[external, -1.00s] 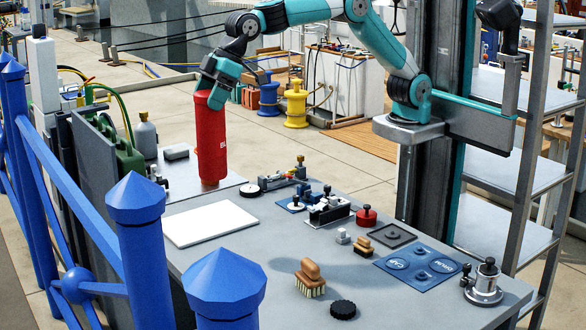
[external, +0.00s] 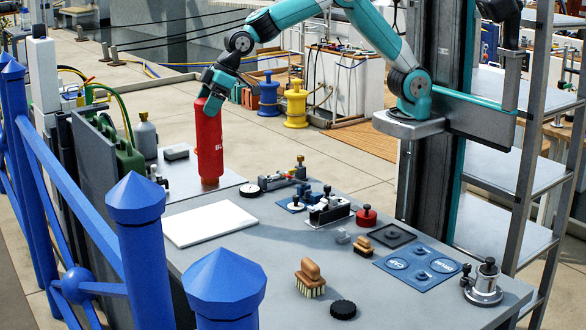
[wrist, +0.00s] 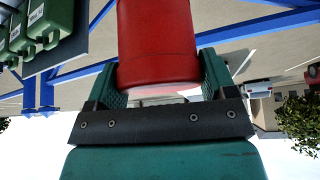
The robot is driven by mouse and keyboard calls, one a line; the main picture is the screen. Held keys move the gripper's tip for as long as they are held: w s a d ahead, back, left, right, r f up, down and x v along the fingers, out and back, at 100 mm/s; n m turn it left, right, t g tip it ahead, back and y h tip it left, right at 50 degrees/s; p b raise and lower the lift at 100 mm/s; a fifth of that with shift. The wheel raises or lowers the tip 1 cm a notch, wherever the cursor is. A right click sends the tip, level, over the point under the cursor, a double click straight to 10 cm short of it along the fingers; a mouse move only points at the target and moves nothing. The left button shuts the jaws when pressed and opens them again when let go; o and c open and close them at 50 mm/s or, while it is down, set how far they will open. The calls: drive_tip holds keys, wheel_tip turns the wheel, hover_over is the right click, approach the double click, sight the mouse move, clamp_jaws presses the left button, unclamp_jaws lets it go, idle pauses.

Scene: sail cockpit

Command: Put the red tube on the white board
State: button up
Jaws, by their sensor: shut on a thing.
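The red tube (external: 208,148) stands nearly upright at the back left of the grey table in the external view. My gripper (external: 207,100) is shut on its upper end. The tube also shows between the two green fingers of my gripper (wrist: 157,80) in the wrist view. Whether the tube's lower end touches the surface, I cannot tell. The white board (external: 210,224) lies flat on the table, in front of the tube in the picture, and its top is bare.
Blue railing posts (external: 137,235) stand along the left edge. The table between board and brush is clear.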

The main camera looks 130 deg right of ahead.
sight(210, 150)
wheel_tip(210, 150, down, 13)
drive_tip(key=p, duration=0.3)
